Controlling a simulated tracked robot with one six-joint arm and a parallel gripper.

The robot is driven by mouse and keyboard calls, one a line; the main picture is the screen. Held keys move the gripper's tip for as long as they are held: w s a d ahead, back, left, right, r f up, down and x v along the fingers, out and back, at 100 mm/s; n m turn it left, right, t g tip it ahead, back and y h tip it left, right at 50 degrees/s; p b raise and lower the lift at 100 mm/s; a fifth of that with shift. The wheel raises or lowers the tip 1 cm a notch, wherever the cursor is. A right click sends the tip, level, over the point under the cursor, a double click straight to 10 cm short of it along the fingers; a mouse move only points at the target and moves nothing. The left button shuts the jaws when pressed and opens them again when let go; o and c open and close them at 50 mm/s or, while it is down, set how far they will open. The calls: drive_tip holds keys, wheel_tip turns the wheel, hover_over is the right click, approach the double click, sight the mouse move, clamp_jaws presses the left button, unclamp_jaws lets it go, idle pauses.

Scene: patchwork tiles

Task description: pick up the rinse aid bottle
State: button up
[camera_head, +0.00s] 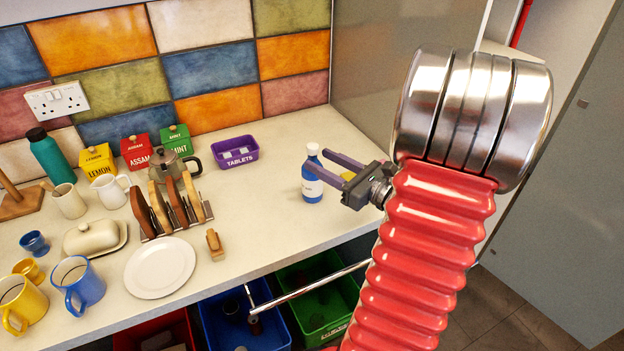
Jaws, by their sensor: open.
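The rinse aid bottle is most likely the blue bottle (312,187) with a white cap and a white label. It stands upright near the right end of the countertop. My gripper (324,168) comes in from the right, with its two purple-grey fingers pointing left toward the bottle. The fingers are apart, and the upper part of the bottle shows between or next to them. I cannot tell whether either finger touches it. The label's text is too small to read.
A purple tablets box (235,152) stands behind and left of the bottle. A toast rack (170,208), white plate (160,267) and small wooden item (215,244) lie further left. Coloured bins (318,308) sit below the counter edge.

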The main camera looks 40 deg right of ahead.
sight(317, 158)
drive_tip(key=shift+w+a, duration=0.2)
drive_tip(key=shift+w, duration=1.25)
drive_tip(key=shift+w+a+r, duration=0.1)
drive_tip(key=shift+w, duration=1.2)
drive_tip(key=shift+w+a+r, duration=0.1)
drive_tip(key=shift+w, duration=1.15)
clamp_jaws()
